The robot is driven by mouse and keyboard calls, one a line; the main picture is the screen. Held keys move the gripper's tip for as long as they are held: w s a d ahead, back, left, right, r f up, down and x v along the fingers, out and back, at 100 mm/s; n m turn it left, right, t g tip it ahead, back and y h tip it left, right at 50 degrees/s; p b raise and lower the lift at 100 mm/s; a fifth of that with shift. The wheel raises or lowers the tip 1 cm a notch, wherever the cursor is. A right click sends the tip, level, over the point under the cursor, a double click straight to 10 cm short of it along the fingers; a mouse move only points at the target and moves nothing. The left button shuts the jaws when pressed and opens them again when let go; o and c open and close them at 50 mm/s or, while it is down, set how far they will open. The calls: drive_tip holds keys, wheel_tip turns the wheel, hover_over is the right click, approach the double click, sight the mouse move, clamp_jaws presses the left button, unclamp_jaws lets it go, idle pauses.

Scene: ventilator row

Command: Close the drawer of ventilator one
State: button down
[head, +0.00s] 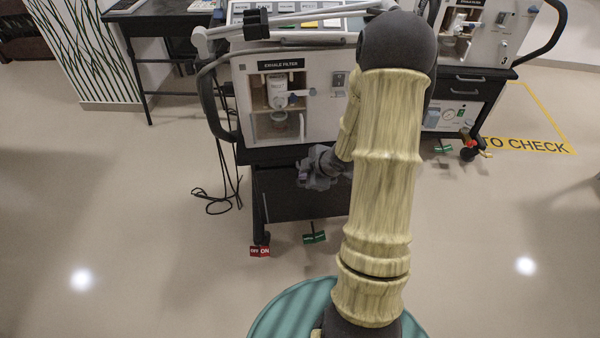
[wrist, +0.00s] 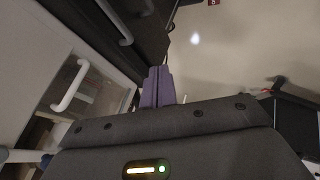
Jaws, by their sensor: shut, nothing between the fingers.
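The nearer ventilator (head: 312,97) has a white body with a window labelled as a filter, on a black cart (head: 262,180). No number shows on it. My gripper (head: 316,168) is in front of the cart's upper part, just below the white body. The arm and gripper hide much of the cart's front there, so I cannot tell how far its drawer stands out. In the wrist view my gripper's fingers (wrist: 157,88) are together and empty. A dark cart front with a bar handle (wrist: 113,22) shows beyond them, apart from the fingertips.
A second ventilator (head: 480,35) stands at the back right on a cart with dark drawers (head: 470,78). A red pedal tag (head: 260,251) and a green one (head: 314,237) are low on the near cart. Cables (head: 214,200) lie on the floor at left. Open floor lies both sides.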

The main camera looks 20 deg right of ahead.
drive_tip(key=shift+s+d, duration=0.2)
drive_tip(key=c, duration=1.6)
unclamp_jaws()
drive_tip(key=shift+a+r, duration=0.15)
drive_tip(key=shift+a, duration=0.1)
drive_tip(key=shift+o, duration=0.5)
drive_tip(key=r+m, duration=0.1)
drive_tip(key=s+a+r+m+h, duration=0.1)
drive_tip(key=r+m+g+h, duration=0.1)
drive_tip(key=shift+s+a+r, duration=0.2)
drive_tip(key=shift+a+r, duration=0.1)
drive_tip(key=shift+r, duration=0.05)
drive_tip(key=s+a+r+m+g, duration=0.1)
drive_tip(key=s+a+r+m, duration=0.3)
drive_tip(key=s+a+m, duration=0.1)
drive_tip(key=s+a+r+m+g, duration=0.2)
drive_tip(key=s+a+r+m, duration=0.2)
drive_tip(key=s, duration=0.4)
drive_tip(key=shift+a+m+h, duration=0.3)
drive_tip(key=shift+a+m, duration=0.2)
drive_tip(key=shift+m, duration=0.2)
